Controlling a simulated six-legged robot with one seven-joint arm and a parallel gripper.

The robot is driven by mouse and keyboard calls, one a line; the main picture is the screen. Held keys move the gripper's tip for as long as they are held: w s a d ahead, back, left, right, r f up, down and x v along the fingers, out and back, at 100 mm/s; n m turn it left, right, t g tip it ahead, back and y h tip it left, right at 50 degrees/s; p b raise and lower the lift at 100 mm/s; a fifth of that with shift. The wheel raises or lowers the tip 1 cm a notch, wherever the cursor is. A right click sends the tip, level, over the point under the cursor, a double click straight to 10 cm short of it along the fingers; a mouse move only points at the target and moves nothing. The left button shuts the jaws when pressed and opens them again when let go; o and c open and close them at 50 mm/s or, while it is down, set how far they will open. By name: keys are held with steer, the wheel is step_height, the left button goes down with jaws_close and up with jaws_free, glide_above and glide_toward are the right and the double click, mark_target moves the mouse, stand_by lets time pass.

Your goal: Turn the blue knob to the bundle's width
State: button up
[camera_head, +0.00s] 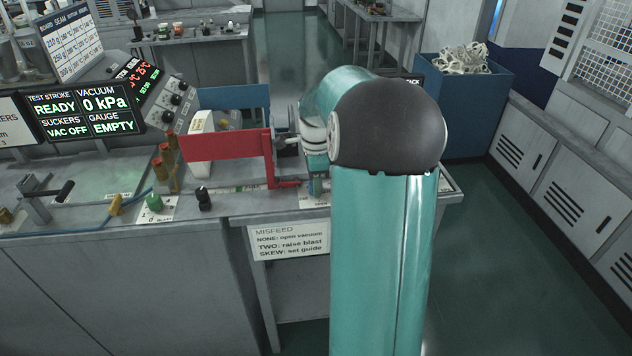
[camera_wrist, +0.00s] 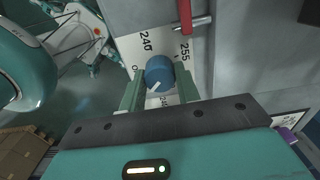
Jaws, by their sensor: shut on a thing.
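In the wrist view the blue knob (camera_wrist: 159,72) sits on a white dial plate (camera_wrist: 132,46) with printed numbers, among them 240 and 255. A white pointer line on the knob faces down toward my gripper's palm side. My gripper (camera_wrist: 161,84) has its two green fingers on either side of the knob, shut on it. In the head view the knob is hidden by my arm. A pale block (camera_head: 200,142), perhaps the bundle, stands between a red plate (camera_head: 225,147) and a blue plate (camera_head: 236,97); I cannot tell its width.
A display (camera_head: 85,112) reads READY, 0 kPa, VAC OFF and GAUGE EMPTY. A green knob (camera_head: 154,202) and a black knob (camera_head: 203,198) stand on the bench left of my arm. A misfeed sign (camera_head: 288,241) hangs on the bench front. A red bar (camera_wrist: 186,17) is close above the dial.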

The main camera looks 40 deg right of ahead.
steer(key=n, duration=0.5)
steer(key=shift+n, duration=0.3)
steer(key=n, duration=0.6)
steer(key=shift+w, duration=0.1)
steer(key=n, duration=0.6)
steer(key=shift+r+n, duration=0.1)
steer(key=shift+n, duration=0.2)
steer(key=n, duration=1.1)
steer(key=shift+n, duration=0.4)
steer(key=n, duration=0.6)
steer(key=shift+a, duration=0.1)
steer(key=n, duration=0.6)
steer(key=shift+n, duration=0.4)
steer(key=n, duration=0.5)
steer(key=shift+n, duration=0.3)
